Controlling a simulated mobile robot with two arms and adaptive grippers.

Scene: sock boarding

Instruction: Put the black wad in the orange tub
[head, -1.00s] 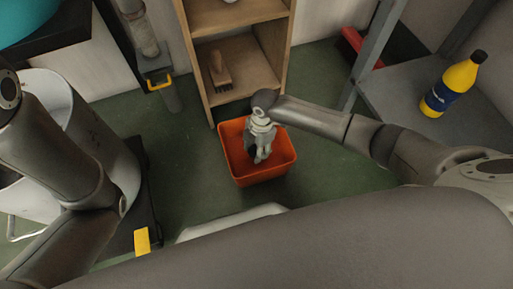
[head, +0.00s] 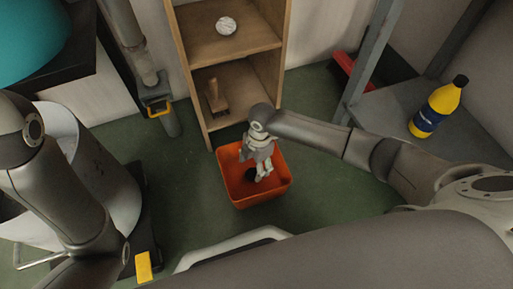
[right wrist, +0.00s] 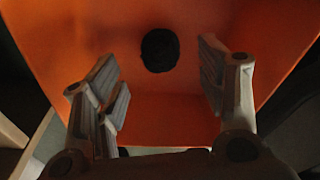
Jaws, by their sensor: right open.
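The orange tub (head: 277,188) stands on the green floor in front of the wooden shelf; it fills most of the right wrist view (right wrist: 110,30). The black wad (right wrist: 159,50) lies inside the tub, dark and round, beyond my fingertips and apart from them. In the head view the wad (head: 250,174) shows partly beside my gripper. My right gripper (head: 262,172) points down over the tub, open and empty, with its two fingers spread apart in the right wrist view (right wrist: 165,85). My left arm is at the left of the head view, but its gripper is out of view.
A wooden shelf (head: 240,96) behind the tub holds a brush (head: 216,97) and a white crumpled ball (head: 226,25). A yellow bottle (head: 440,106) stands on a grey shelf at right. A white bin (head: 98,165) is at left.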

